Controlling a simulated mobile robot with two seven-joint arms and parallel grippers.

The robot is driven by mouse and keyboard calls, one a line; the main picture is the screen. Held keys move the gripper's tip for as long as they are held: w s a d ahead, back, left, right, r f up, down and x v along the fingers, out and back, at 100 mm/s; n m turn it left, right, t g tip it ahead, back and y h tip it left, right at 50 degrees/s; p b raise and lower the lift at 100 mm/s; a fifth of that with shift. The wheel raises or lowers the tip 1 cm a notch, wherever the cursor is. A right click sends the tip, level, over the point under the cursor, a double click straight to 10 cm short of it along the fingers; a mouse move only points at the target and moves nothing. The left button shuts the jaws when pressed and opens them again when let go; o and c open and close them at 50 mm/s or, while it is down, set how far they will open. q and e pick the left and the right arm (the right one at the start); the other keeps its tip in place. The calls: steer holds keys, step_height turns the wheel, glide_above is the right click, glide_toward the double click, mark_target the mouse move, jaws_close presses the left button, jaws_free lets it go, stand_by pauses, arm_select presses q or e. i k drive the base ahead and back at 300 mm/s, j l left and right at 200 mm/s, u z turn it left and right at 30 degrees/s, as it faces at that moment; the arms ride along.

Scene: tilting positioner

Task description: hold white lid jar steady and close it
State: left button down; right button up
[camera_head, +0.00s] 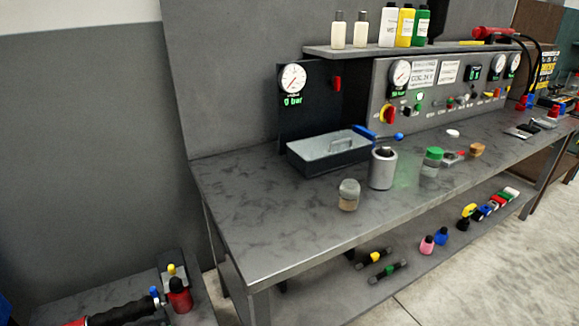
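A small jar (348,195) with a pale grey-white top and brownish lower part stands upright near the bench's front edge. I cannot tell whether its top is a separate lid or how tightly it sits. A flat white disc (452,133), possibly a lid, lies farther back on the bench. A clear jar with a green lid (432,160) stands to the right of a grey metal cylinder (383,170). Neither of my grippers shows in this view, so nothing is seen touching the jars.
The grey bench (250,215) is clear at its left end. An open metal tray (325,150) with a blue-handled tool lies behind the small jar. A brown object (477,150) sits right of the green-lidded jar. A gauge panel (430,90) and bottle shelf (350,50) stand behind.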

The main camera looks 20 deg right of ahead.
mark_target(350, 189)
steer(key=z, duration=2.85)
steer(key=i, duration=1.6)
